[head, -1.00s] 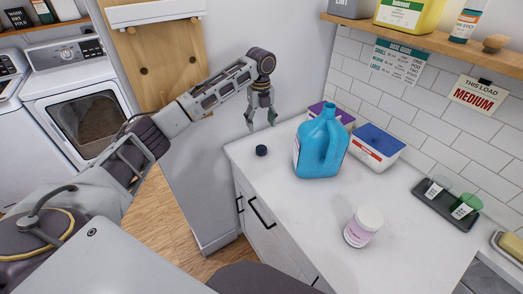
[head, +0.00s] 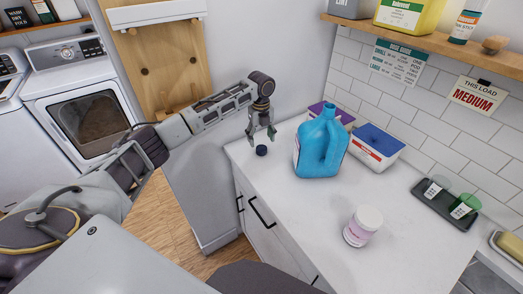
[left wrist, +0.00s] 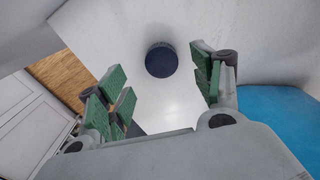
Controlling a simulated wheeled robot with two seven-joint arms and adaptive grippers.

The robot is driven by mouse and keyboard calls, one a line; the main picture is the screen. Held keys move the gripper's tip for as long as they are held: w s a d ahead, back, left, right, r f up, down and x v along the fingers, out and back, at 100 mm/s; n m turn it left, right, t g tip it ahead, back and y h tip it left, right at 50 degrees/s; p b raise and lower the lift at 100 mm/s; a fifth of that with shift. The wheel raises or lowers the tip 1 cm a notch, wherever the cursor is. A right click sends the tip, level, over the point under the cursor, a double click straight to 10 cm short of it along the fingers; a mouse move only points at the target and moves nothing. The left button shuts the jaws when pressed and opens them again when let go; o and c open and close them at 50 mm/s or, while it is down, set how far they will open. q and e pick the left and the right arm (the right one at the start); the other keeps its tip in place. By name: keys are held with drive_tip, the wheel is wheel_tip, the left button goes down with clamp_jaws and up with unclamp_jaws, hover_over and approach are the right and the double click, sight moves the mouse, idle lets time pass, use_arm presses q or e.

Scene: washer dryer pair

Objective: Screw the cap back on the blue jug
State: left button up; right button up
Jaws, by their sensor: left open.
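The blue jug (head: 320,145) stands upright on the white counter, its neck open with no cap on it. The small dark cap (head: 261,151) lies on the counter to the left of the jug. My left gripper (head: 262,138) is open and empty, pointing down just above the cap. In the left wrist view the cap (left wrist: 160,60) shows between the spread green-padded fingers (left wrist: 160,95), apart from them. The jug's blue side (left wrist: 278,115) shows at the right edge there. My right gripper is not in view.
Detergent boxes (head: 376,147) stand right behind the jug. A white jar (head: 363,226) stands nearer the front, and a dark tray with small cups (head: 446,204) lies at the right. The counter around the cap is clear; its left edge is close.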

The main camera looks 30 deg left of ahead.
sight(262, 148)
use_arm(q)
drive_tip(key=shift+d+f+p, duration=0.2)
drive_tip(key=shift+f+p, duration=0.3)
drive_tip(key=shift+f, duration=2.1)
drive_tip(key=shift+c, duration=0.2)
drive_tip(key=c, duration=0.7)
